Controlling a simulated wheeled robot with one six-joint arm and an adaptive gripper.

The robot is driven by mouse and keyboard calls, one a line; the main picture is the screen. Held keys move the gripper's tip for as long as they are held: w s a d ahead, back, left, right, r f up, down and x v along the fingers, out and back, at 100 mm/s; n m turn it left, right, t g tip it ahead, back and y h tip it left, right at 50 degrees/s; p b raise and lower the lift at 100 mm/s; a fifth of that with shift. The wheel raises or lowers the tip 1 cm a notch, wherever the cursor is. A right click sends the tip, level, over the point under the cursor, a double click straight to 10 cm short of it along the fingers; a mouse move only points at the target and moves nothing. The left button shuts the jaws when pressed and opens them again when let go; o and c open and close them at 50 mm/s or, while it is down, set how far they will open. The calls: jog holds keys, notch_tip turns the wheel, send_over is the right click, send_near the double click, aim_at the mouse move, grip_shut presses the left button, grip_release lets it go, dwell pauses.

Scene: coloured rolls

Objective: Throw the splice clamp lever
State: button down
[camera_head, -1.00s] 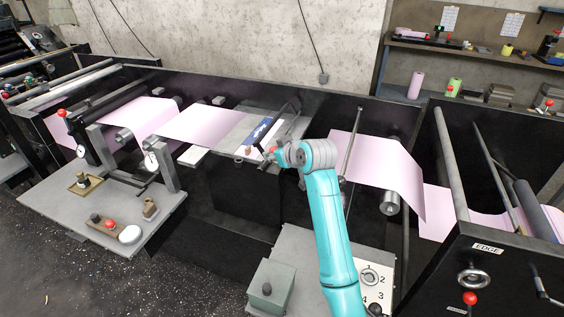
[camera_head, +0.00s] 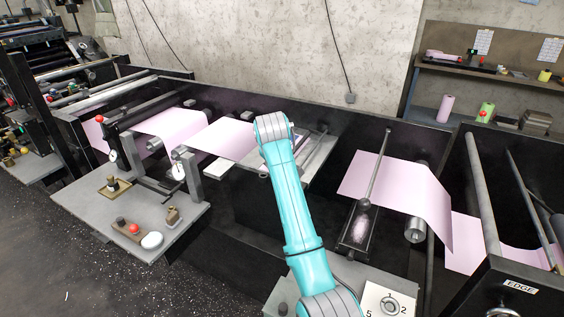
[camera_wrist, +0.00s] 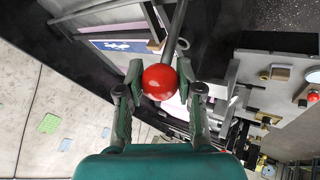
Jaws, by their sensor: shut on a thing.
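The clamp lever ends in a round red knob (camera_wrist: 158,84), in the middle of the wrist view. Its grey rod (camera_wrist: 176,32) runs up from the knob. My gripper (camera_wrist: 160,72) is shut on the red knob, with one finger on each side. A plate with a blue label (camera_wrist: 122,46) lies beyond the knob at upper left. In the head view, my arm covers the gripper, the knob and most of the lever. The grey splice table (camera_head: 318,158) shows to the right of my arm, with pink web (camera_head: 222,138) at its left.
A front shelf (camera_head: 190,228) at left carries gauges and small parts. A numbered dial plate (camera_head: 385,303) is at lower right. More pink web (camera_head: 400,190) and rollers stand to the right. The wall is behind.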

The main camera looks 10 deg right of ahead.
jog(key=shift+w+a+f, duration=0.3)
jog(key=shift+w+a, duration=0.05)
jog(key=shift+a, duration=0.4)
jog(key=c, duration=0.7)
grip_release()
jog(key=shift+c, duration=0.2)
jog(key=shift+s+r, duration=0.25)
jog(key=shift+r, duration=0.2)
jog(key=v, duration=1.1)
